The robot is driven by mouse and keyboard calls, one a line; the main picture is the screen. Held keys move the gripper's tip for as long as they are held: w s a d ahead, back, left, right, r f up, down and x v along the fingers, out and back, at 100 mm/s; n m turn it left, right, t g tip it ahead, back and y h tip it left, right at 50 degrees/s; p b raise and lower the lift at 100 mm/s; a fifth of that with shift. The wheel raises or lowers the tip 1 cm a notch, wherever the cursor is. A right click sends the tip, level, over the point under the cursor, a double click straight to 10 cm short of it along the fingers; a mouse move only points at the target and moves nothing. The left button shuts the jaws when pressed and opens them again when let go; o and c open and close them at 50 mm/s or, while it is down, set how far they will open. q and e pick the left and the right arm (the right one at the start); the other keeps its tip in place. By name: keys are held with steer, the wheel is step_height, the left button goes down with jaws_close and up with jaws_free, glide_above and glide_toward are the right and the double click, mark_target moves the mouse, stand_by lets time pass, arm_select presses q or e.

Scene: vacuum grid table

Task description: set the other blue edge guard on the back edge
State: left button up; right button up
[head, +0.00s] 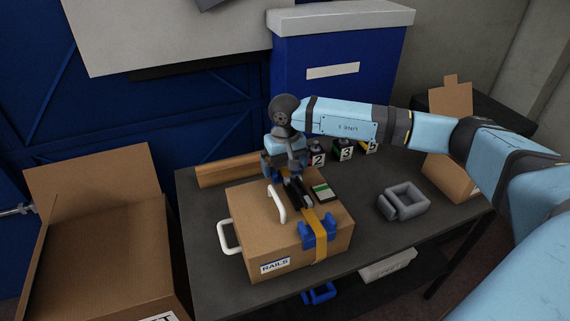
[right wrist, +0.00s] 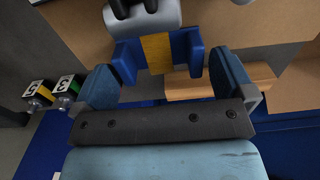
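A cardboard box (head: 240,215) labelled RAILS stands on the dark table with a yellow strap (head: 320,246) over it. One blue edge guard (head: 318,232) sits over the strap on the front edge. The other blue edge guard (right wrist: 194,52) shows in the right wrist view, at the box's back edge with the yellow strap (right wrist: 157,50) between its raised sides. My right gripper (right wrist: 167,78) is open, its blue-padded fingers spread either side of this guard, with narrow gaps visible. In the head view my right gripper (head: 284,170) hides the back guard. My left gripper is out of view.
An open carton (head: 110,245) stands left.

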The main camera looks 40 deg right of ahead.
steer(key=shift+f, duration=0.1)
steer(key=shift+r, duration=0.65)
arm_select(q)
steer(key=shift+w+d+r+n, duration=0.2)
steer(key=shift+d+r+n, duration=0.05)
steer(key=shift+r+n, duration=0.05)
arm_select(e)
step_height(320, 180, up, 13)
steer(key=shift+f, duration=0.15)
